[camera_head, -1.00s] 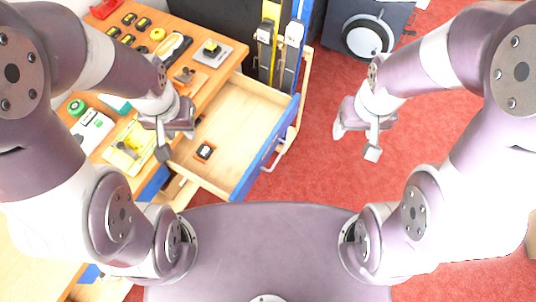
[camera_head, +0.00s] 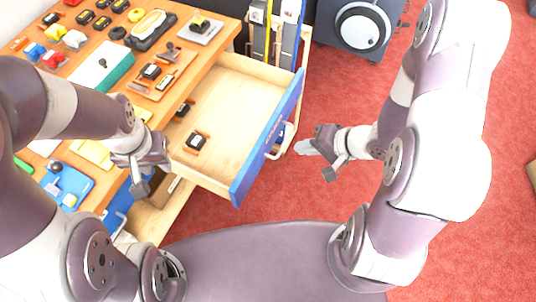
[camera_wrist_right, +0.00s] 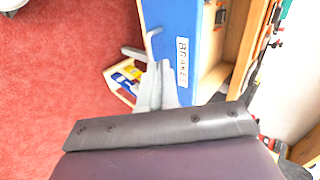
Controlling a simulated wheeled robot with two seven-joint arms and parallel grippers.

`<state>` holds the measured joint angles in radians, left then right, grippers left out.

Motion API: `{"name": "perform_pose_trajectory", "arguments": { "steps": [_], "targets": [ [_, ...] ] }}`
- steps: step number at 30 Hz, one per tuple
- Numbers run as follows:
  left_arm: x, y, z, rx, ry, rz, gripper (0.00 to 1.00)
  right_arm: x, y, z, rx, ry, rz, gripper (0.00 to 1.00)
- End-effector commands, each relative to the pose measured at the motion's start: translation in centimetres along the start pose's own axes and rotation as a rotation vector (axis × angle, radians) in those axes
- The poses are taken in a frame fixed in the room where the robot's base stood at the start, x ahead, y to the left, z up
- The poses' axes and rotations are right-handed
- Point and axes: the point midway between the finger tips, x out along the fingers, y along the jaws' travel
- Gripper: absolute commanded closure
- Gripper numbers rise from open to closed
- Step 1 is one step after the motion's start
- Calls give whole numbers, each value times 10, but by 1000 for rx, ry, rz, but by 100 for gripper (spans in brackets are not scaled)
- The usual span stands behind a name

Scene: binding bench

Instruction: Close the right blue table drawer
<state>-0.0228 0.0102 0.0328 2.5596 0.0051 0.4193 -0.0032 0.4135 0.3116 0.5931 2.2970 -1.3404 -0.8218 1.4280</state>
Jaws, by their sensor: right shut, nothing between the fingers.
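The right blue table drawer (camera_head: 270,140) stands pulled out from the wooden bench. Its blue front faces right and carries a pale handle (camera_head: 284,142). Two small dark items on orange-brown bases lie inside the drawer. My right gripper (camera_head: 308,147) is shut and empty, just right of the handle, over the red floor. In the right wrist view, its closed fingers (camera_wrist_right: 158,85) point toward the blue drawer front (camera_wrist_right: 202,35), which bears a white "BRAKES" label (camera_wrist_right: 182,62). My left gripper (camera_head: 146,183) hovers left of the drawer by the bench edge; its jaw opening is unclear.
The bench top (camera_head: 205,72) holds several tools, a teal box (camera_head: 103,68) and trays. Another wooden compartment (camera_head: 160,213) shows open below, near my left gripper. A dark machine with a round white ring (camera_head: 362,26) stands behind. Red floor right of the drawer is free.

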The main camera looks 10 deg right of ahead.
Motion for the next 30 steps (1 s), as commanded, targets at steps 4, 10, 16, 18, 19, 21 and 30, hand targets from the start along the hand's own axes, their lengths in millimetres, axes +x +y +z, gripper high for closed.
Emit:
{"name": "perform_pose_trajectory", "arguments": {
  "steps": [4, 10, 16, 18, 19, 21, 30],
  "targets": [
    [5, 0, 1, 0, -1, 0, 64, 9, -3, 0, 68, -1, -17, 100],
    [22, 0, 3, 0, -2, 0, 64, 47, -1, 0, 64, 0, -15, 100],
    [33, 0, 4, 0, -2, 0, 64, 82, -3, 0, 64, 1, -14, 100],
    [35, 0, 5, 0, -2, 0, 64, 90, -3, -1, 65, 2, -14, 100],
    [36, 0, 5, 0, -2, 0, 64, 93, -3, -1, 66, 2, -14, 100],
    [36, 0, 5, 0, -2, 0, 64, 97, -4, -1, 66, 3, -14, 100],
    [36, 0, 5, 0, -1, 0, 64, 100, -5, -2, 66, 5, -13, 100]
  ]
}}
